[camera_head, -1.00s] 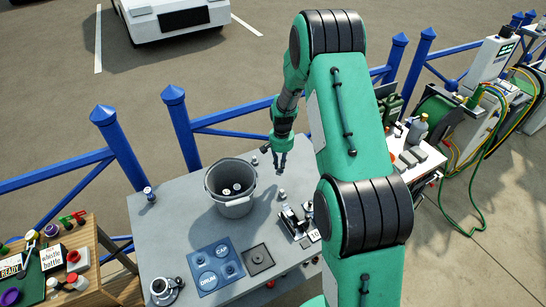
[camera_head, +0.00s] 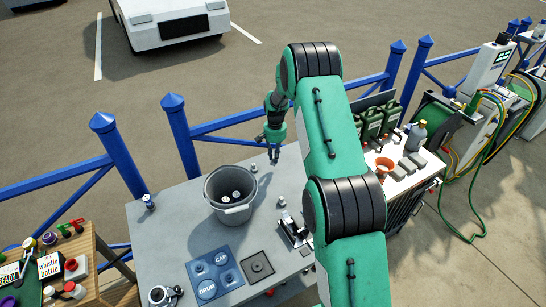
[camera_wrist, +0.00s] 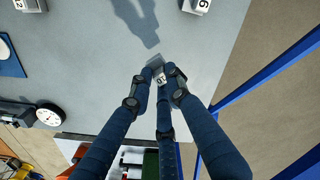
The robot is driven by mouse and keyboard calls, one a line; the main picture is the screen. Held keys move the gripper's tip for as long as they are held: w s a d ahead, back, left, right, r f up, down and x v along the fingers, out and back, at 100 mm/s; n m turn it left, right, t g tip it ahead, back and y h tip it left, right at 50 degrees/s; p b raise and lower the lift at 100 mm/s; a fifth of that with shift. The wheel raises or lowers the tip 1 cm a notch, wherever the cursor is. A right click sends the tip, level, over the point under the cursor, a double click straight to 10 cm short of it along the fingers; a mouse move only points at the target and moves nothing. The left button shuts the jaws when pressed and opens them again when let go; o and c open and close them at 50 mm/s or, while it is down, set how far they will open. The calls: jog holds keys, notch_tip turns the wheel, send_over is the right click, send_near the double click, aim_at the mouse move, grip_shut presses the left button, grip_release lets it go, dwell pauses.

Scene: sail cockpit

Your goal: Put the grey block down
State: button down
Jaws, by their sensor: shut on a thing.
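My gripper (camera_head: 274,156) is over the back part of the grey table (camera_head: 180,230), right of and behind the bucket in the head view. In the wrist view its dark fingers (camera_wrist: 157,76) are shut on a small grey block (camera_wrist: 156,63) with a dark number on a pale face. The fingers partly cover the block. The gripper's shadow falls on the table apart from the fingertips, so the block appears to be held above the surface.
A grey bucket (camera_head: 231,210) with pale items inside stands near the gripper. Other numbered blocks (camera_wrist: 196,6) (camera_wrist: 30,5) sit on the table. A blue board (camera_head: 214,272) lies in front. A blue railing (camera_head: 180,135) runs behind. Bare tabletop surrounds the gripper's shadow.

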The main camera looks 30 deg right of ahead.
jog(key=shift+w+d+f, duration=0.1)
jog(key=shift+w+d, duration=0.1)
jog(key=shift+w, duration=0.5)
jog(key=shift+w+d, duration=0.25)
jog(key=shift+w, duration=0.45)
jog(key=shift+w+d+f, duration=0.1)
jog(key=shift+w+d, duration=0.1)
jog(key=shift+w, duration=0.5)
jog(key=shift+f, duration=1.75)
jog(key=shift+f, duration=0.2)
jog(key=c, duration=1.7)
grip_release()
jog(key=shift+o, duration=0.2)
jog(key=shift+r, duration=0.2)
notch_tip(320, 180, up, 12)
